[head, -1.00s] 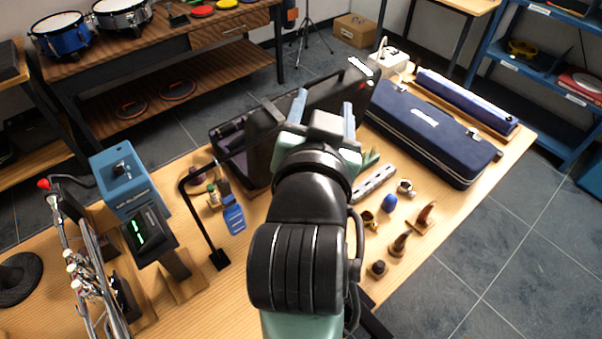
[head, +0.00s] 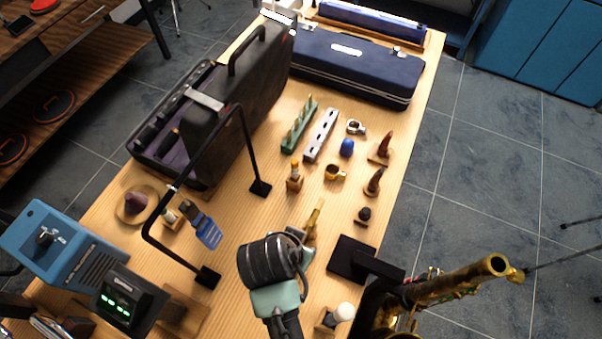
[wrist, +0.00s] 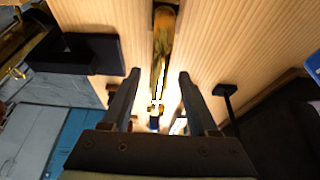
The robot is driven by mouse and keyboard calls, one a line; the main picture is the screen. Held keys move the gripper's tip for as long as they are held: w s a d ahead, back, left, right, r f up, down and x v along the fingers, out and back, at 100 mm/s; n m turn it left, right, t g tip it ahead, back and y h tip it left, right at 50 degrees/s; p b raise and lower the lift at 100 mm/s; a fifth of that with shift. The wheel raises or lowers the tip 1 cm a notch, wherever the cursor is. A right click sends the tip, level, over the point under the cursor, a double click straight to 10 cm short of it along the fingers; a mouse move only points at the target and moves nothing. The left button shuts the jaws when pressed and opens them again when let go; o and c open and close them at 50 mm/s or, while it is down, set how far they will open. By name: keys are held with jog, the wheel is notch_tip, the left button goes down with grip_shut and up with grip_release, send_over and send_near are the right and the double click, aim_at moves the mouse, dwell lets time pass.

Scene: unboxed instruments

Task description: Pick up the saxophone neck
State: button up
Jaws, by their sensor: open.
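The saxophone neck (head: 315,217) is a brass-gold tube by the front middle of the wooden table. Its lower part is hidden behind my wrist in the head view. In the wrist view, the neck (wrist: 162,45) runs lengthwise along the middle, from the top edge down to the gap between my fingers. My gripper (wrist: 157,80) is open, with one dark finger on each side of the neck's line. I see no contact, and the remaining height above it is hard to tell. In the head view my fingers are mostly hidden.
A black stand base (head: 350,258) is close on the right, beside the brass saxophone (head: 455,283). A black bar frame (head: 190,180) stands to the left. A small block with a white knob (head: 344,312) is near the front. An open case (head: 236,105) lies behind.

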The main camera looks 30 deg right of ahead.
jog(key=x, duration=0.5)
jog(key=shift+w+d, duration=0.15)
jog(key=shift+d, duration=0.2)
grip_shut()
jog(key=shift+r, duration=0.1)
